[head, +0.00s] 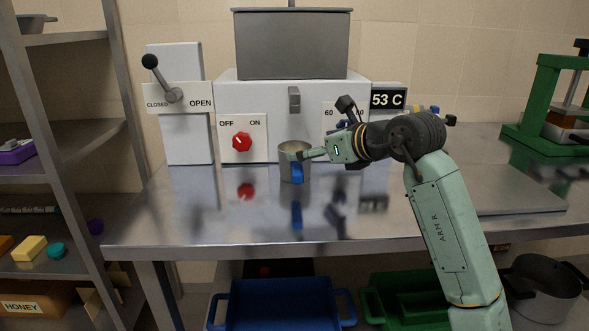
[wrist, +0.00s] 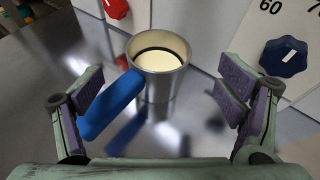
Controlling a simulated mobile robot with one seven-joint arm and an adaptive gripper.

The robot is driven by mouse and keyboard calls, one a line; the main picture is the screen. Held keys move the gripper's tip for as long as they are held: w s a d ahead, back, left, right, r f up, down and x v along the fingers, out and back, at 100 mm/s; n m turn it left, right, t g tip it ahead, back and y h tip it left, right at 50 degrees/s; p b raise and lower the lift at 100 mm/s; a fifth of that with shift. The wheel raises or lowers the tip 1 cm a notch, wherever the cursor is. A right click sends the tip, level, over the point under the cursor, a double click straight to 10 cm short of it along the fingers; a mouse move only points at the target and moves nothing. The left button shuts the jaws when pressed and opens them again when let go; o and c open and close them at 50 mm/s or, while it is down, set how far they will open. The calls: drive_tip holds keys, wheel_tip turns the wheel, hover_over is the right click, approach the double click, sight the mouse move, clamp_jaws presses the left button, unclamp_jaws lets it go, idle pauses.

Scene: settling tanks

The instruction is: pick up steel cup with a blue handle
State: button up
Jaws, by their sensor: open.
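The steel cup (head: 293,161) stands upright on the steel table, below the tank's spout. Its blue handle (head: 297,172) points toward the front. In the wrist view the cup (wrist: 158,84) holds a pale yellow content, and its blue handle (wrist: 111,104) reaches toward the lower left. My gripper (head: 307,155) is at the cup's right side in the head view. In the wrist view my gripper (wrist: 160,88) is open, with one finger on each side of the cup. The left finger is close to the handle; I cannot tell whether they touch.
Behind the cup stands a white tank housing (head: 265,100) with a red knob (head: 242,141) and a spout (head: 294,98). A lever panel (head: 180,98) is at the left, a green press (head: 540,105) at the right. The table (head: 180,220) is clear in front.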

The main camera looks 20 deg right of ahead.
sight(302, 149)
drive_tip(key=p+x, duration=0.1)
drive_tip(key=x, duration=0.3)
drive_tip(key=shift+w+a+f+p, duration=0.1)
drive_tip(key=shift+w+a+p, duration=0.05)
drive_tip(key=shift+p, duration=0.2)
drive_tip(key=shift+w+a+f, duration=0.1)
drive_tip(key=shift+w+f, duration=0.2)
drive_tip(key=shift+w, duration=0.15)
drive_tip(key=shift+c, duration=0.4)
drive_tip(key=c, duration=1.8)
